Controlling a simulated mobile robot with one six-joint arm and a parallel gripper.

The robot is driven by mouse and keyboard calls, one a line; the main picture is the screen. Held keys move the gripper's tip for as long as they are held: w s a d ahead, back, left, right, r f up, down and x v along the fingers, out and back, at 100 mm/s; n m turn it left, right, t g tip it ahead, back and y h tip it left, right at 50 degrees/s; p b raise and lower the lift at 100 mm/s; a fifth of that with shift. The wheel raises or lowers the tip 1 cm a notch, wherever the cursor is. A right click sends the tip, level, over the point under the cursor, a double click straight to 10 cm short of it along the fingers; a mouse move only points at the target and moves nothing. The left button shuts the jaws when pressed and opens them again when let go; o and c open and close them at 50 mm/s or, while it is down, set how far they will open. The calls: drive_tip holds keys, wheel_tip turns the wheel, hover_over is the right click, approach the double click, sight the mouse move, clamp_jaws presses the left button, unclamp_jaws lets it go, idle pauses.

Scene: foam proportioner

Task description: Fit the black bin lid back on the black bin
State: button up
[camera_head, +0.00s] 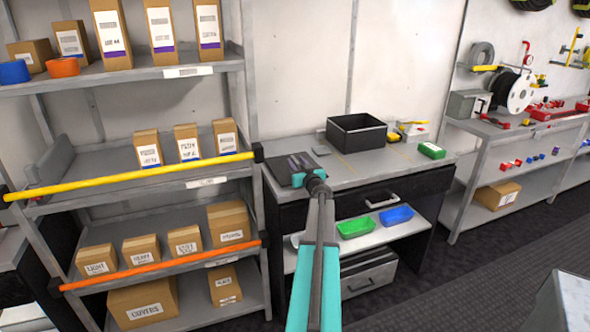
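The black bin (357,137) stands upright and open-topped at the back of the grey workbench. A flat dark panel (277,171), which looks like the black bin lid, lies at the bench's left end, apart from the bin and to its left. My gripper (297,161) reaches in from below, and its fingers appear over the panel. The picture is too small to tell whether the fingers touch it or how far apart they are. My wrist hides the panel's near right part.
The grey workbench (362,169) has clear room in front of the bin. A small dark flat piece (321,151) lies left of the bin, and a green box (432,150) is at the right end. A carton shelf with a yellow bar (130,178) stands close on the left.

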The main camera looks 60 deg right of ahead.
sight(297, 161)
drive_tip(key=shift+c, duration=0.2)
clamp_jaws()
drive_tip(key=shift+r, duration=0.1)
wheel_tip(297, 161, up, 10)
drive_tip(key=shift+f+p, duration=0.1)
drive_tip(key=shift+p, duration=0.75)
